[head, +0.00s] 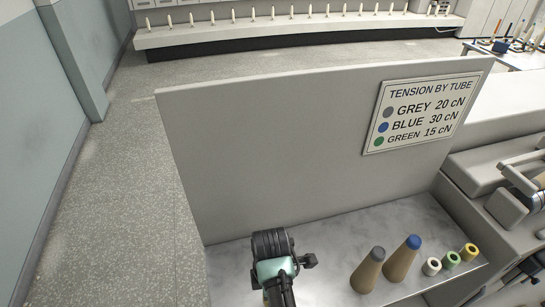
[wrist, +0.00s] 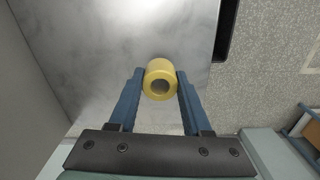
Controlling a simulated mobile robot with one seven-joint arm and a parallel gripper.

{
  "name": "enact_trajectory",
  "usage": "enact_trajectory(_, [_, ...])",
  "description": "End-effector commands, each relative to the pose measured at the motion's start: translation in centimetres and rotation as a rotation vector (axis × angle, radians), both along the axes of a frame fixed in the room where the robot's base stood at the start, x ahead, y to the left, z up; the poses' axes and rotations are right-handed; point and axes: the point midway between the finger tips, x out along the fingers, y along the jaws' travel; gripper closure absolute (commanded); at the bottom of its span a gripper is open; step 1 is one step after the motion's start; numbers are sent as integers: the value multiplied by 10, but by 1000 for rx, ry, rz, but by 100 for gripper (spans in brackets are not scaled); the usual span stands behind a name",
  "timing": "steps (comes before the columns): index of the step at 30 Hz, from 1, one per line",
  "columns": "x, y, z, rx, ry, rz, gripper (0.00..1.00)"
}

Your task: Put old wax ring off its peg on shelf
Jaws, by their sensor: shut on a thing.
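My gripper (wrist: 161,80) is shut on a yellow wax ring (wrist: 160,67), with one blue finger on each side of it. The ring's round end with its central hole faces the wrist camera. Beyond the ring is the grey metal shelf (wrist: 95,40); I cannot tell whether the ring touches it. In the head view my gripper (head: 272,268) is over the left part of the shelf (head: 330,232), and its fingers and the held ring are hidden. No peg can be made out clearly.
A panel with a tension sign (head: 422,112) rises behind. Shelf between gripper and cones is clear.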

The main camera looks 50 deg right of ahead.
Motion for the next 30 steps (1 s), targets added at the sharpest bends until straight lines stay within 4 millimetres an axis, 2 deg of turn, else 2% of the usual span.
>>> enact_trajectory(3, [-1,1,-19,3,4,0,100])
enact_trajectory(7, [-1,1,-34,2,2,0,100])
enact_trajectory(20, [-1,0,-42,1,1,-1,100])
enact_trajectory(21, [-1,0,-41,1,1,-1,46])
enact_trajectory(25, [-1,0,-40,1,1,-1,23])
enact_trajectory(30, [-1,0,-40,1,1,-1,21])
